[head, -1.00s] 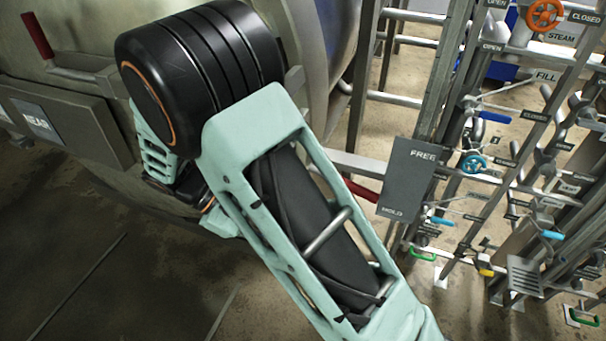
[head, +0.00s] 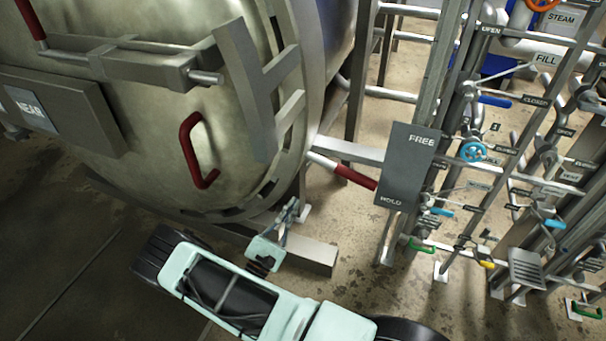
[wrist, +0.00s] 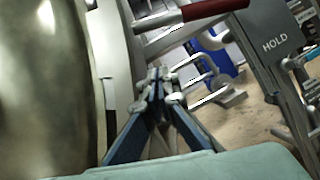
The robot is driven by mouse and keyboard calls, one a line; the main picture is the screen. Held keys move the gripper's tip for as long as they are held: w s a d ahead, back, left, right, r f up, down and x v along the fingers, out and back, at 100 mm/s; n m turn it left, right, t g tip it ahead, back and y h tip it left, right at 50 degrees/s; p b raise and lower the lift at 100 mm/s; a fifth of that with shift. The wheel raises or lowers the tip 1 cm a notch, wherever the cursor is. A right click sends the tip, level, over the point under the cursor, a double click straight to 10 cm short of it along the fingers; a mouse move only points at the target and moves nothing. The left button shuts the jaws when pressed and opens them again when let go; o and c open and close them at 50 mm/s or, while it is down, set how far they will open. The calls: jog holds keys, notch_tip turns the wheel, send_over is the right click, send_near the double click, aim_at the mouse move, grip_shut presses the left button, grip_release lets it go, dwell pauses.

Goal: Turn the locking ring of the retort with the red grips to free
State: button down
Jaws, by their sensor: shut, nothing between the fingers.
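The retort's round metal door (head: 160,130) fills the left of the head view, with the slotted locking ring (head: 296,150) around its edge. A bar with a red grip (head: 355,178) sticks out from the ring's right side, its tip near the grey plate marked FREE above and HOLD below (head: 410,165). The red grip also shows at the top of the wrist view (wrist: 215,9), with the HOLD plate (wrist: 275,45) to its right. My gripper (head: 291,208) is shut and empty, below the grip and close to the ring's lower edge. In the wrist view its fingers (wrist: 157,78) meet below the grip, apart from it.
A red handle (head: 195,150) is on the door face, and another red grip (head: 30,18) is at the upper left. A rack of pipes and valves (head: 480,150) stands at the right. A grey beam (head: 300,252) lies below my gripper.

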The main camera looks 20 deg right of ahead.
jog(key=w+d+r+n, duration=0.1)
jog(key=w+d+r, duration=0.4)
jog(key=d+r, duration=0.1)
jog(key=shift+w+r+t+y+b, duration=0.35)
jog(key=shift+r+t+y+b, duration=0.05)
jog(key=shift+r, duration=0.2)
jog(key=shift+d, duration=0.1)
